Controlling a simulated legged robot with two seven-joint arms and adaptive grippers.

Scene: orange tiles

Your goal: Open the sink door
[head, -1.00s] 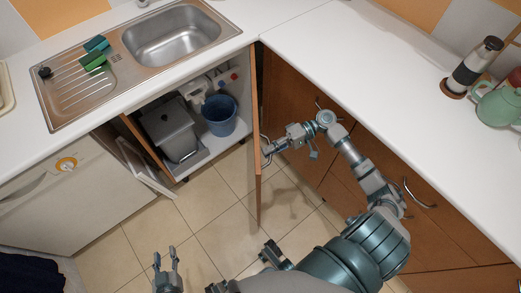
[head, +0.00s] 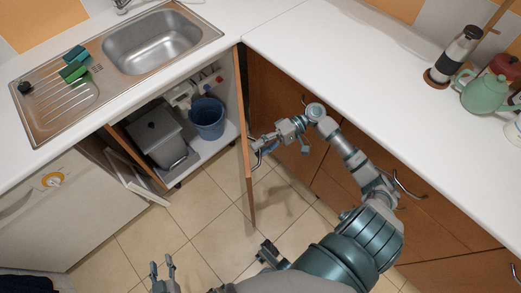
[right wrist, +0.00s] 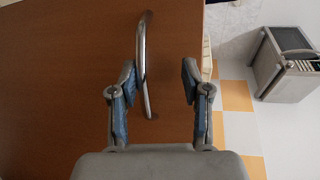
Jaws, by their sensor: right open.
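The brown sink door (head: 247,150) stands swung out from the sink cabinet (head: 190,150) and appears nearly edge-on in the head view. The open cabinet shows its inside. My right gripper (head: 256,143) is on the outer side of the door. In the right wrist view, the brown door face (right wrist: 60,80) carries a curved metal handle (right wrist: 143,50). My right gripper (right wrist: 158,82) is open there, with the handle passing nearer its left finger; I cannot tell if they touch. My left gripper (head: 163,270) is open and empty at the bottom of the head view.
A grey bin (head: 155,140) and a blue bucket (head: 207,117) stand inside the cabinet. A white appliance (head: 60,210) is at the left. Drawers (head: 380,190) with handles line the right, under the white counter (head: 350,70). Tiled floor (head: 205,215) lies clear below.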

